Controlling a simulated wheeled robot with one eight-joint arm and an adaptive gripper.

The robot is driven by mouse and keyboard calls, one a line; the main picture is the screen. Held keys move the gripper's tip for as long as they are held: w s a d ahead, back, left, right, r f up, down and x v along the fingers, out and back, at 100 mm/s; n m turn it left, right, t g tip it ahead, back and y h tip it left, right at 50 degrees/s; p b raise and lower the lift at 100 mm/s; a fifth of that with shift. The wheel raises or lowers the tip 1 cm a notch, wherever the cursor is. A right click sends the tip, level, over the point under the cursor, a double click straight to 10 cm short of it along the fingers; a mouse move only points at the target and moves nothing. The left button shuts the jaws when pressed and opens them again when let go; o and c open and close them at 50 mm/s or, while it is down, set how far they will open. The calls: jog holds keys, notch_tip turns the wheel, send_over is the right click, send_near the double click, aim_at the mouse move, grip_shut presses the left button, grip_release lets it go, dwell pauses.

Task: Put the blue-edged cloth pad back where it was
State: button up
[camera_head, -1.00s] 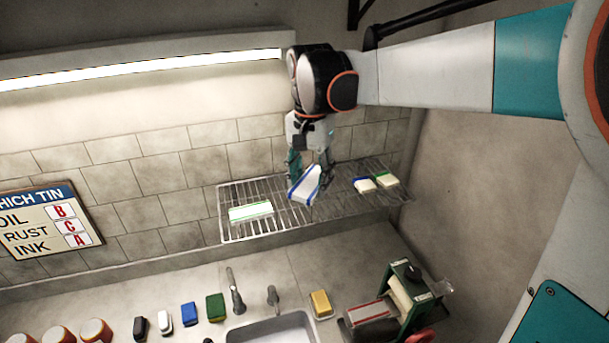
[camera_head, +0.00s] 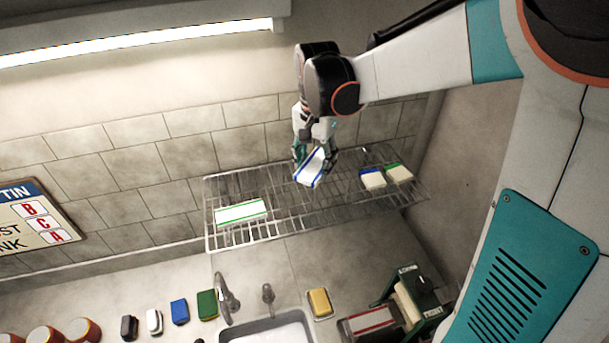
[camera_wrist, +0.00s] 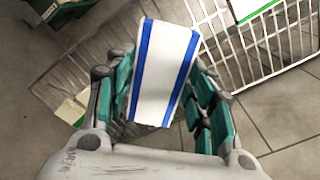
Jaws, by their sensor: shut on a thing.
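The blue-edged cloth pad (camera_head: 311,167) is white with a blue stripe along each long side. My gripper (camera_head: 315,160) is shut on it and holds it tilted at the wire rack (camera_head: 285,226). In the wrist view the pad (camera_wrist: 164,70) sits between the two teal-padded fingers of my gripper (camera_wrist: 165,112). The head view does not clearly show whether the pad touches the rack. A green-edged white pad (camera_head: 240,212) lies flat at the rack's left end.
Two small pale blocks, one blue-topped (camera_head: 372,179) and one green-topped (camera_head: 398,174), sit at the rack's right. The rack's middle is bare. Below are a faucet (camera_head: 224,294), a sink (camera_head: 268,333), several sponges and a roller device (camera_head: 408,295). A tiled wall (camera_head: 150,170) stands behind.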

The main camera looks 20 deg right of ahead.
aim_at(313, 203)
notch_tip(313, 203, down, 12)
jog(key=shift+r+p, duration=0.2)
jog(key=shift+p, duration=0.25)
jog(key=shift+f, duration=0.1)
jog(key=o, duration=1.1)
jog(key=shift+o, duration=0.2)
